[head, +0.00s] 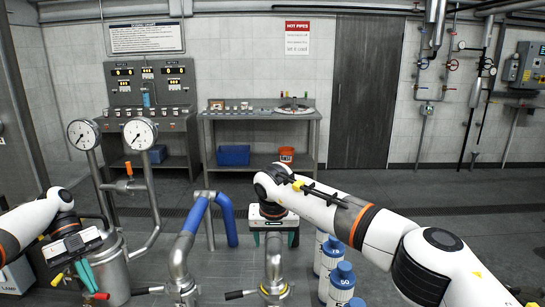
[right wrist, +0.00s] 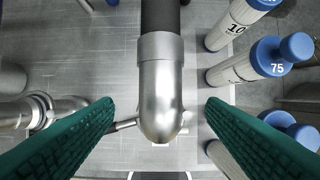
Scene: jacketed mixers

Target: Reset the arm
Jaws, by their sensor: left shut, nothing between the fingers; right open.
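My right arm reaches in from the right in the head view, and its gripper (head: 273,239) points down above a steel pipe elbow (head: 274,262). In the right wrist view my right gripper (right wrist: 160,103) has its green fingers wide apart, with the steel elbow (right wrist: 161,95) showing between them. Nothing is held, and I cannot tell the height gap to the pipe. My left arm comes in from the left, and its gripper (head: 88,275) is shut and empty, in front of a steel vessel (head: 113,272). Its fingertips are small in the picture.
Several white bottles with blue caps (head: 341,283) stand right of the elbow. A blue-sleeved pipe (head: 226,218) rises to its left. Two gauges (head: 140,134) stand on pipes at left. A workbench (head: 262,112) stands at the back wall. Floor (head: 440,180) at right behind my arm is clear.

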